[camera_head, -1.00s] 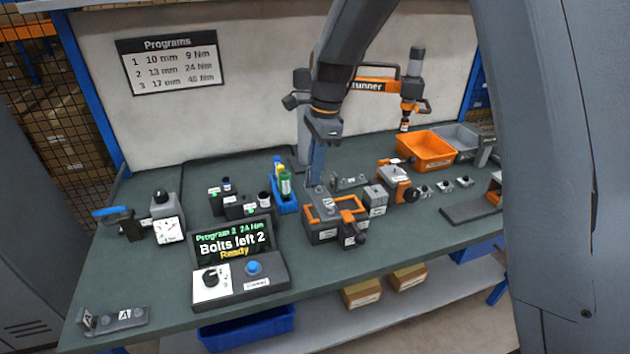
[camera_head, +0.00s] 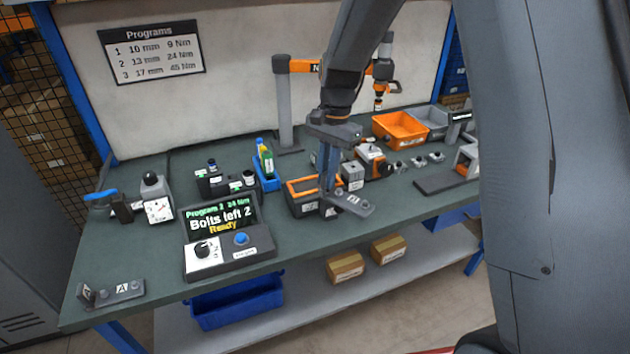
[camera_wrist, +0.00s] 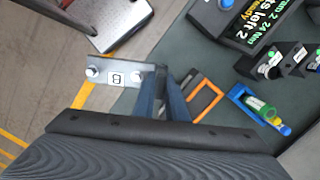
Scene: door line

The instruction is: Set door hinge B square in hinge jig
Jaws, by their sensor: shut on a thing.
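Door hinge B (camera_head: 352,204), a grey metal plate with bolt heads and a white letter label, is in my gripper (camera_head: 328,186). In the wrist view the hinge (camera_wrist: 132,74) sticks out to the left of my gripper (camera_wrist: 166,92), which is shut on its right end. The hinge jig (camera_head: 303,207), a dark block with an orange frame, stands on the bench just behind and left of the hinge. Its orange frame also shows in the wrist view (camera_wrist: 211,102), to the right of the fingers. The hinge looks raised and outside the jig; my fingers partly hide the jig.
Another hinge labelled A (camera_head: 112,293) lies at the bench's front left corner. A control box (camera_head: 229,249) stands left of the jig, with a blue bin (camera_head: 266,179) behind. Grey and orange fixtures (camera_head: 372,160) stand close on the right. The front centre strip is clear.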

